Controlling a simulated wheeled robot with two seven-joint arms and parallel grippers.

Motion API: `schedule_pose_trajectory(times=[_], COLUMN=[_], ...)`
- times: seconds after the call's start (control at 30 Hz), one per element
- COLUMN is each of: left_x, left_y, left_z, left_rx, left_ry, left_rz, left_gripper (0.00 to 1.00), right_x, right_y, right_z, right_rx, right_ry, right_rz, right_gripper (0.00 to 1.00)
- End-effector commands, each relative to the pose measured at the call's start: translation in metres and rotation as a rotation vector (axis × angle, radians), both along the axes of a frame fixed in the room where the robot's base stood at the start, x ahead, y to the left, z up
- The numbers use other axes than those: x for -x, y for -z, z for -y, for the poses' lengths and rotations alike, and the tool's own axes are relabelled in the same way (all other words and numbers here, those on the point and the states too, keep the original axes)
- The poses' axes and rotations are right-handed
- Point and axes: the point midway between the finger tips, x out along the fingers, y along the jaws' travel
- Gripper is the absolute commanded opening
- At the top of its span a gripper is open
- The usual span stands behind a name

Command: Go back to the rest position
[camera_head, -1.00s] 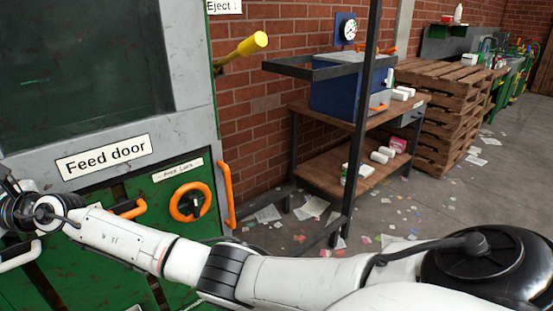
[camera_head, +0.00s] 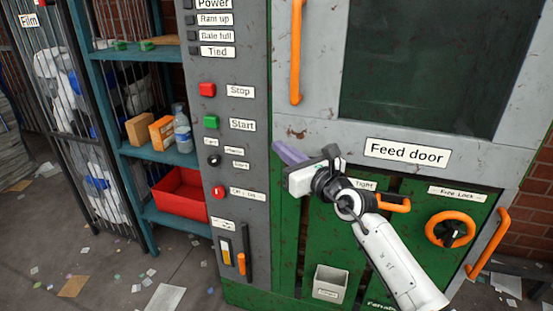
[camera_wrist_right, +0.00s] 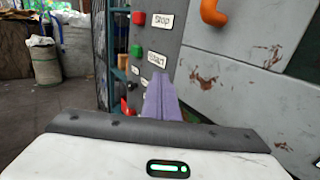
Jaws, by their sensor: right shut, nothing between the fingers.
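My right gripper (camera_head: 288,152) is in front of the green and grey baler, left of the "Feed door" label (camera_head: 407,152). Its purple fingers are together with nothing between them, and they point left toward the control panel (camera_head: 233,130). In the right wrist view the closed fingers (camera_wrist_right: 162,98) stand up in front of the panel edge, below the "Start" label. I cannot tell whether they touch anything. My left gripper does not show in any view.
The panel carries a red stop button (camera_head: 207,90) and a green start button (camera_head: 211,122). Orange handles (camera_head: 487,244) stick out from the baler. A blue shelf (camera_head: 165,155) holds boxes, a bottle and a red bin (camera_head: 181,194). The littered floor at lower left is open.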

Motion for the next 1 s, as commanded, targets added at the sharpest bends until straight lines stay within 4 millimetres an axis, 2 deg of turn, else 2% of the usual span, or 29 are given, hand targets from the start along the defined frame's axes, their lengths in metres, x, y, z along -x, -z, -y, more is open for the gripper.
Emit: schedule_pose_trajectory(times=[0.03, 0.3, 0.57, 0.67, 0.77, 0.87, 1.0], left_x=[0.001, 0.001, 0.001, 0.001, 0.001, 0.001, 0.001], left_y=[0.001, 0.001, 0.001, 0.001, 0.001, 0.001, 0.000], left_z=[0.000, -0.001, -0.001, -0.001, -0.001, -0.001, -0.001], left_rx=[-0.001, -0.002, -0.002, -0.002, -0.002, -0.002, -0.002], left_ry=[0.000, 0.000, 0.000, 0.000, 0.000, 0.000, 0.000], left_rz=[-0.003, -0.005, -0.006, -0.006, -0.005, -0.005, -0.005], left_gripper=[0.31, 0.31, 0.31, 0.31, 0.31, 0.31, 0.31], right_x=[0.012, 0.054, 0.075, 0.088, 0.107, 0.126, 0.151], right_y=[0.001, 0.002, 0.006, 0.020, 0.039, 0.062, 0.103], right_z=[-0.005, -0.014, -0.016, -0.012, 0.002, 0.027, 0.074], right_rx=[-0.005, -0.004, -0.044, -0.186, -0.434, -0.736, -1.155], right_ry=[-0.006, -0.002, -0.008, -0.023, -0.030, -0.006, 0.084], right_rz=[-0.001, -0.003, -0.025, -0.097, -0.221, -0.367, -0.571], right_gripper=[0.00, 0.00, 0.00, 0.00, 0.00, 0.00, 0.00])
